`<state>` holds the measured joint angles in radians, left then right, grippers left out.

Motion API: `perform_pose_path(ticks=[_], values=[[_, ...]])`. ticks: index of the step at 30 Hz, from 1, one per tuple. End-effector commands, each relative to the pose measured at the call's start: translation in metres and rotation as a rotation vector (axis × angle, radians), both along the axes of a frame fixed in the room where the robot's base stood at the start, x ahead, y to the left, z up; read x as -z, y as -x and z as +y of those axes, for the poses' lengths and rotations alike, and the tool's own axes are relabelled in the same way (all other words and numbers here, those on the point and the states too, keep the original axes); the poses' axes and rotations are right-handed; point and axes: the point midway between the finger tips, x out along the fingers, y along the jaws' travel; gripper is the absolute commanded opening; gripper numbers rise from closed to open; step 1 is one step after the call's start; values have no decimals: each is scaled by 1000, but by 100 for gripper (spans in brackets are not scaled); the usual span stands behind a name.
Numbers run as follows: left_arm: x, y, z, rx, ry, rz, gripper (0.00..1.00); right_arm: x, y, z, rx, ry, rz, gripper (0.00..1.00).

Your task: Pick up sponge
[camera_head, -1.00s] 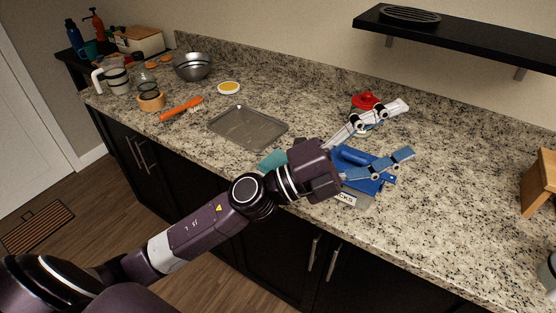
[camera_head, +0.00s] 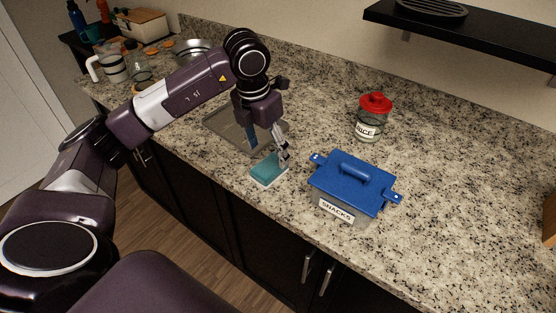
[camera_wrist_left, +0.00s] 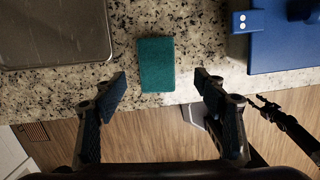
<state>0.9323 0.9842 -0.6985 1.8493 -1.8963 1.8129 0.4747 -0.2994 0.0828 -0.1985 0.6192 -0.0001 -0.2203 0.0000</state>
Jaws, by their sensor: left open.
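The sponge (camera_head: 266,170) is a teal block with a pale lower layer, lying flat on the granite counter near its front edge. In the left wrist view the sponge (camera_wrist_left: 156,64) lies ahead of the fingers, roughly midway between them. My left gripper (camera_head: 268,150) is just above the sponge, pointing down, with one finger partly in front of its right side. In the left wrist view the left gripper (camera_wrist_left: 160,88) is wide open and empty, its fingers on either side with a gap to the sponge.
A blue-lidded snacks box (camera_head: 351,184) stands right of the sponge, with a red-lidded jar (camera_head: 372,117) behind it. A metal tray (camera_head: 222,124) lies left of and behind the sponge. A dark shelf (camera_head: 470,35) is on the wall. The counter's right side has free room.

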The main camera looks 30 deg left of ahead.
Motion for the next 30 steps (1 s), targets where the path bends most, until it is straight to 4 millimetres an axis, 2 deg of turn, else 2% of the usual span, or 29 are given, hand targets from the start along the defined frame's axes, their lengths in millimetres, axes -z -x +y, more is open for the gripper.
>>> perform_pose_path(ticks=[4, 7, 15, 17, 20, 26, 30], values=[[13, 0, 5, -8, -14, 10, 65, -5, -20, 1, 0, -2, -26, 40], [23, -3, 4, -8, -13, 9, 65, -9, -23, 1, 0, -2, -30, 40], [60, -13, 4, -6, -10, 10, 65, -26, 19, 3, 0, -2, 26, 40], [67, -14, 3, -5, -10, 8, 65, -28, 22, 4, 0, -3, 29, 40], [73, -15, 3, -4, -11, 6, 65, -28, 17, 4, 0, -4, 23, 40], [75, -16, 3, -3, -10, 4, 65, -29, -7, 6, -1, -7, -11, 40], [75, -15, 3, -4, -10, 4, 52, -29, -10, 6, -1, -7, -15, 40]])
